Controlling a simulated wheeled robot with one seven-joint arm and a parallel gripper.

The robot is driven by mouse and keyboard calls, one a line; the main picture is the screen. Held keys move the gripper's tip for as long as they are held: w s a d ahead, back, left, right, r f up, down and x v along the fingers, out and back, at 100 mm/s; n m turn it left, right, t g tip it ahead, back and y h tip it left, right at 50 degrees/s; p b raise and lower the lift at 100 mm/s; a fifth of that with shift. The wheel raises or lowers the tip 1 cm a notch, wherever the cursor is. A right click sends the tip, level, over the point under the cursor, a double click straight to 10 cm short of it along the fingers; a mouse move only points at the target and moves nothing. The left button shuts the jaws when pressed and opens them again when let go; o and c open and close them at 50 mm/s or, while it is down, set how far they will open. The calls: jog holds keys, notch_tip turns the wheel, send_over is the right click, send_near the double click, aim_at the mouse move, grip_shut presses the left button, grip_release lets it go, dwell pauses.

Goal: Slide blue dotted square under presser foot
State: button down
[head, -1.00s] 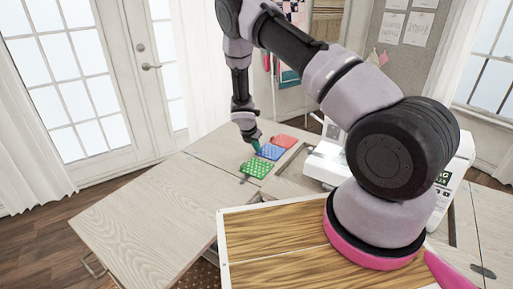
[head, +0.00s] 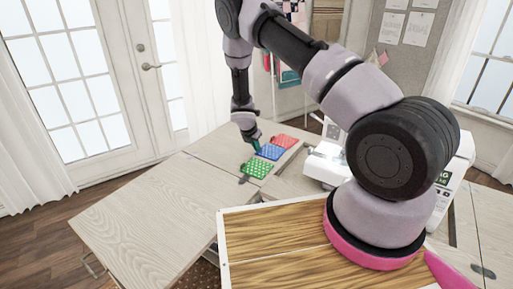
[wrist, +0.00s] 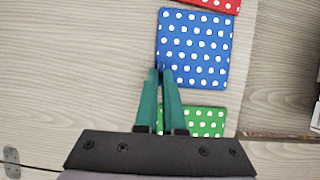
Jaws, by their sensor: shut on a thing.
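The blue square with white dots (wrist: 195,48) lies flat on the wooden cabinet top, and it also shows in the head view (head: 270,152). My gripper (wrist: 161,70) has its teal fingers close together at the lower left edge of the blue square, shut on that edge. In the head view my gripper (head: 257,147) is at the left side of the square. The sewing machine (head: 327,163) stands to the right, partly hidden by my arm. Its presser foot cannot be made out.
A green dotted square (wrist: 204,121) lies just below the blue one, partly behind my fingers. A red dotted square (wrist: 214,4) lies just above it. Bare cabinet top (wrist: 70,60) is clear to the left. A dark edge of an opening (wrist: 280,136) shows at lower right.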

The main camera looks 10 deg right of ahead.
jog(key=shift+r, duration=0.15)
jog(key=shift+r, duration=2.4)
